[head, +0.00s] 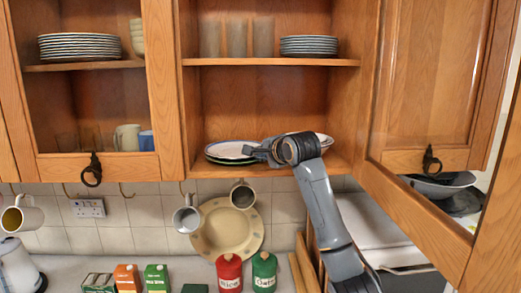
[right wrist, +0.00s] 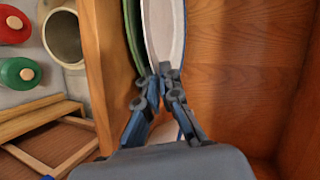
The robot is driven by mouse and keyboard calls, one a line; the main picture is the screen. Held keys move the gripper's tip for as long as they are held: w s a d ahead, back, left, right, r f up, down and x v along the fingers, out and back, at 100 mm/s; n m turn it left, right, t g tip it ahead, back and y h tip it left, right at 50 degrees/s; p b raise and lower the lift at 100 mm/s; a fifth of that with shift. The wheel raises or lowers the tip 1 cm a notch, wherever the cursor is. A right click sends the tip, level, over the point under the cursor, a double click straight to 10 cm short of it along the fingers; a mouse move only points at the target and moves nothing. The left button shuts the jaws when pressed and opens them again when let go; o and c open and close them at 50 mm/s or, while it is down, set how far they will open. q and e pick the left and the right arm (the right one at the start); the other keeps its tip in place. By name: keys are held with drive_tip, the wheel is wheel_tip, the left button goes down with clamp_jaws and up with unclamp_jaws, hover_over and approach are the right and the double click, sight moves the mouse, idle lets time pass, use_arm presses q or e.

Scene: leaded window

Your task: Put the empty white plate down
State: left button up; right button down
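The empty white plate (head: 232,149), with a dark blue rim, is on the left of the lower shelf in the open middle cabinet. It lies just over a green-rimmed plate (head: 226,161); I cannot tell whether the two touch. My right gripper (head: 256,153) is at the white plate's right edge. In the right wrist view the fingertips (right wrist: 163,72) close together on the rim of the white plate (right wrist: 164,30), with the green plate (right wrist: 133,35) beside it. My left gripper is not in view.
A white bowl (head: 325,142) stands behind my right gripper on the shelf (head: 218,172). Plates (head: 309,45) and glasses (head: 237,38) fill the shelf above. An open glass door (head: 425,165) stands right of my arm. Mugs (head: 187,217) hang below.

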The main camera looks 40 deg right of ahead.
drive_tip(key=shift+a, duration=0.1)
drive_tip(key=c, duration=1.5)
unclamp_jaws()
drive_tip(key=shift+s+a+r+b, duration=0.1)
drive_tip(key=shift+s+b, duration=0.45)
drive_tip(key=shift+b, duration=0.05)
drive_tip(key=shift+b+v, duration=2.55)
drive_tip(key=shift+v, duration=3)
drive_tip(key=shift+w, duration=0.1)
